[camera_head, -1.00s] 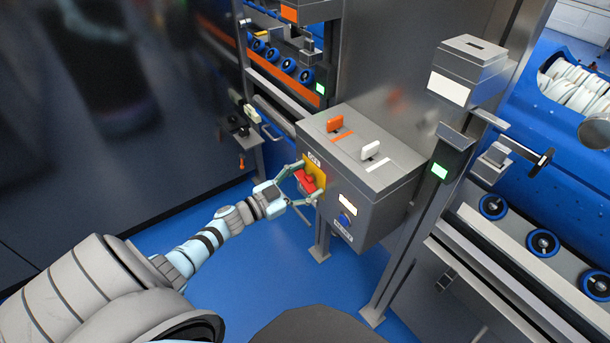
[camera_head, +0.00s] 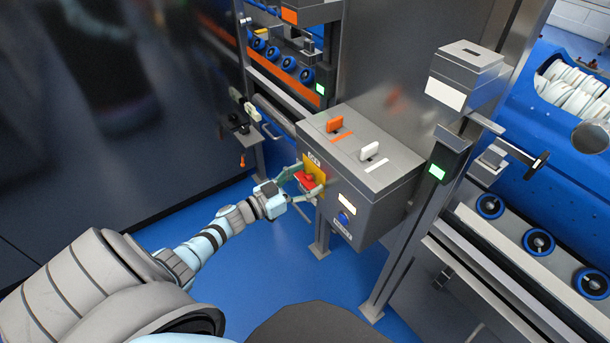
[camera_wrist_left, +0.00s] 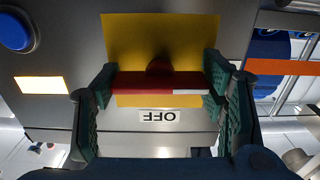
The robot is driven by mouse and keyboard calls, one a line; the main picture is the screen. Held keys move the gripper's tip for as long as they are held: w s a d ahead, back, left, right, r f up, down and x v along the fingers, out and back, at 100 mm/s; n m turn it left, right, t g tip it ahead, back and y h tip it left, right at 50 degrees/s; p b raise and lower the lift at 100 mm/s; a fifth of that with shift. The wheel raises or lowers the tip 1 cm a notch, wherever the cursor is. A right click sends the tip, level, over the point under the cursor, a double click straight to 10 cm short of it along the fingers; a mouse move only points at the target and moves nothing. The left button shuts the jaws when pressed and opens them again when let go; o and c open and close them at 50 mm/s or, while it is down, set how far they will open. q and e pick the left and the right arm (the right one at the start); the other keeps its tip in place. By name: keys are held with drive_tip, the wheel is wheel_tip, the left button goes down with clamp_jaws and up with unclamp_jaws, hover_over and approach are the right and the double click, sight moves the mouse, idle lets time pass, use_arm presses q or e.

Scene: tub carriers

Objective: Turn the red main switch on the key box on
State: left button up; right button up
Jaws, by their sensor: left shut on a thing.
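The key box (camera_head: 375,205) is a grey metal box on a post, in the middle of the head view. Its red main switch (camera_head: 305,180) sits on a yellow plate (camera_head: 317,166) on the left front face. My left gripper (camera_head: 308,181) is shut on the red handle, one finger at each end. In the left wrist view, which is upside down, the handle (camera_wrist_left: 158,83) lies level across the yellow plate (camera_wrist_left: 125,35), with a white mark at its right end. An OFF label (camera_wrist_left: 160,117) shows beside the plate. My right gripper is out of view.
An orange key (camera_head: 335,124) and a white key (camera_head: 369,150) stand on the box top. A blue button (camera_head: 344,218) is on its front. A metal post with a green-lit reader (camera_head: 437,171) stands to the right. Blue floor is clear below.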

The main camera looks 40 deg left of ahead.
use_arm(q)
drive_tip(key=o, duration=1.2)
drive_tip(key=shift+c, duration=0.2)
drive_tip(key=shift+s, duration=0.1)
drive_tip(key=shift+s+a+f, duration=0.1)
drive_tip(key=shift+s+a, duration=0.05)
drive_tip(key=shift+s, duration=0.25)
drive_tip(key=v, duration=1.1)
